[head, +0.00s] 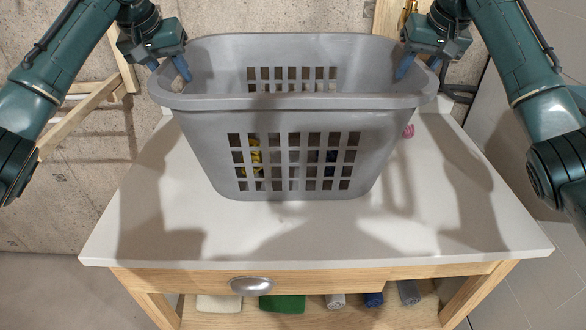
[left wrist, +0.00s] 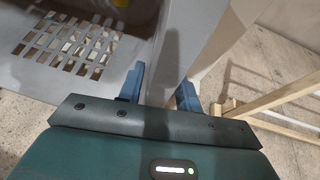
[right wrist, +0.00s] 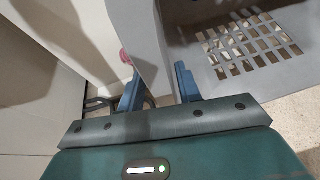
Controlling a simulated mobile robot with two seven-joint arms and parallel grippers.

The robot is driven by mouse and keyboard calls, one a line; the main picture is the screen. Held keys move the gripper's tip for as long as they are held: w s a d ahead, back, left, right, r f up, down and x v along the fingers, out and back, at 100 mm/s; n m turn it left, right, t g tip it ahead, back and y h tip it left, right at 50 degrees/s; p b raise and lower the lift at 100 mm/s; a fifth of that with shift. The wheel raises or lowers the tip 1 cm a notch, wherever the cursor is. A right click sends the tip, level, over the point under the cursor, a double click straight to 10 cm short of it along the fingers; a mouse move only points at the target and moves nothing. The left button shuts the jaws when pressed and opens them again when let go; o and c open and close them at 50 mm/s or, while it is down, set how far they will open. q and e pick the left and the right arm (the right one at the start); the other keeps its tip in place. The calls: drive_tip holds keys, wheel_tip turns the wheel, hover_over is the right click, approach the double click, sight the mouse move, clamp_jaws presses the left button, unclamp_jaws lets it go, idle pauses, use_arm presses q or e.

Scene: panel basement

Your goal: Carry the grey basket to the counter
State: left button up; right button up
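The grey basket (head: 287,128) is a plastic laundry basket with slotted sides, upright over the white counter (head: 160,215). Its bottom appears to be at the counter top; I cannot tell whether it bears fully on it. Yellow and dark items show through its slots. My left gripper (head: 168,68) straddles the left end of the rim, one blue finger inside and one outside. It shows in the left wrist view (left wrist: 161,88) with the basket wall between its fingers. My right gripper (head: 418,66) straddles the right end likewise, also in the right wrist view (right wrist: 158,85). Both appear closed on the rim.
The counter front has a drawer with a metal handle (head: 251,285). Rolled cloths (head: 282,303) lie on the shelf beneath. A small pink thing (head: 408,131) is right of the basket. A wooden frame (head: 95,100) stands left; a concrete wall is behind. The counter's front is clear.

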use_arm(q)
drive_tip(key=shift+o, duration=0.5)
drive_tip(key=shift+d, duration=0.1)
use_arm(e)
drive_tip(key=shift+o, duration=0.5)
drive_tip(key=shift+a, duration=0.1)
use_arm(q)
drive_tip(key=shift+r, duration=0.1)
drive_tip(key=shift+s+r, duration=0.15)
drive_tip(key=shift+r, duration=0.15)
use_arm(e)
drive_tip(key=shift+s+r, duration=0.1)
drive_tip(key=shift+r, duration=0.15)
use_arm(q)
drive_tip(key=v, duration=1.1)
use_arm(e)
drive_tip(key=v, duration=1.1)
drive_tip(key=shift+r, duration=0.25)
